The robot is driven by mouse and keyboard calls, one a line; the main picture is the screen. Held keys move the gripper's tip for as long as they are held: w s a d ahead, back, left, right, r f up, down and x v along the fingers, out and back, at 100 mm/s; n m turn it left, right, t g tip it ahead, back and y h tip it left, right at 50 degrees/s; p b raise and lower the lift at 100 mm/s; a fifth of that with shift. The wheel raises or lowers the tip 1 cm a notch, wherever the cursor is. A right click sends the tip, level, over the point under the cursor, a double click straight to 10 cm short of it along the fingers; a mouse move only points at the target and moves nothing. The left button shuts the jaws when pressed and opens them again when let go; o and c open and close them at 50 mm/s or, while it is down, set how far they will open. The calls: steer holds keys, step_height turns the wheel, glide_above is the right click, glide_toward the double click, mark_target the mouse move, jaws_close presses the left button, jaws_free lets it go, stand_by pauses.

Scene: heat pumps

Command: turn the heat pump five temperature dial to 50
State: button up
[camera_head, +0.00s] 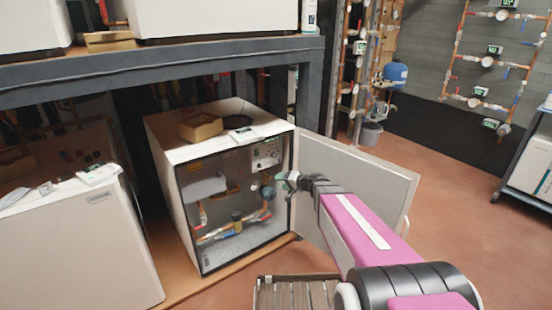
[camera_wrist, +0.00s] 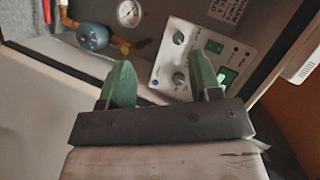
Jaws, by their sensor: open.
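An open heat pump cabinet (camera_head: 180,162) stands under a dark shelf in the head view. Its control panel (camera_head: 267,153) is on the upper right inside. In the wrist view the panel (camera_wrist: 211,50) shows two grey knobs, an upper one (camera_wrist: 178,38) and a lower one (camera_wrist: 179,79), and a green lit display (camera_wrist: 227,77). Which knob is the temperature dial cannot be read. My gripper (camera_head: 285,181) is in front of the cabinet opening at its right side. In the wrist view its green fingers (camera_wrist: 163,88) are apart and empty, with the panel beyond them.
The cabinet's open door (camera_head: 355,188) stands to the right, beside my arm. Inside are copper pipes, a gauge (camera_wrist: 129,13) and a blue round part (camera_wrist: 94,36). A closed white unit (camera_head: 75,245) is at left. A slatted crate (camera_head: 296,293) stands on the floor in front.

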mark_target(275, 156)
steer(key=w+d+r+m+t+h, duration=0.1)
steer(key=w+d+r+m+t, duration=0.15)
steer(key=w+m+t, duration=0.6)
steer(key=w+a, duration=0.1)
steer(key=w, duration=0.2)
steer(key=w+a+n+g, duration=0.1)
steer(key=w+a, duration=0.1)
steer(key=w, duration=0.1)
steer(key=w+a+n, duration=0.1)
steer(key=w+a, duration=0.1)
steer(key=w, duration=0.2)
steer(key=shift+a+f+n+g, duration=0.1)
steer(key=shift+a+n+g, duration=0.15)
steer(key=shift+g, duration=0.1)
steer(key=c, duration=0.9)
